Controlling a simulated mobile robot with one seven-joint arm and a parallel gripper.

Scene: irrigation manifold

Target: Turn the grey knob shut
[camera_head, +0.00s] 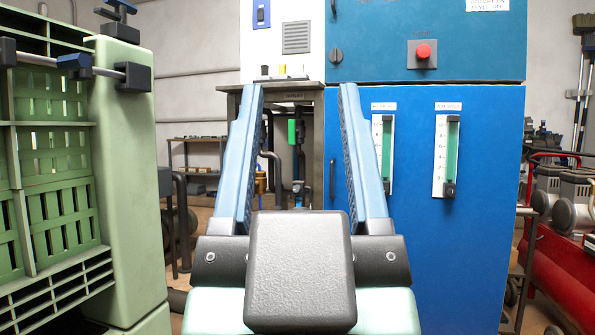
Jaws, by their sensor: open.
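My gripper (300,92) is open and empty, its two blue fingers pointing away from me toward a table-like frame. A small dark knob (449,189) is at the foot of the right flow gauge on the cabinet door. I cannot tell for sure which knob is the grey one of the task. The gripper's body and fingers hide part of the middle.
The blue cabinet (430,260) fills the right centre, with a red button (424,51) on it. A metal-framed stand (230,89) with pipes and a green part (293,132) is beyond the fingers. A green crate (55,155) stands close on the left. Red machinery (560,270) is at right.

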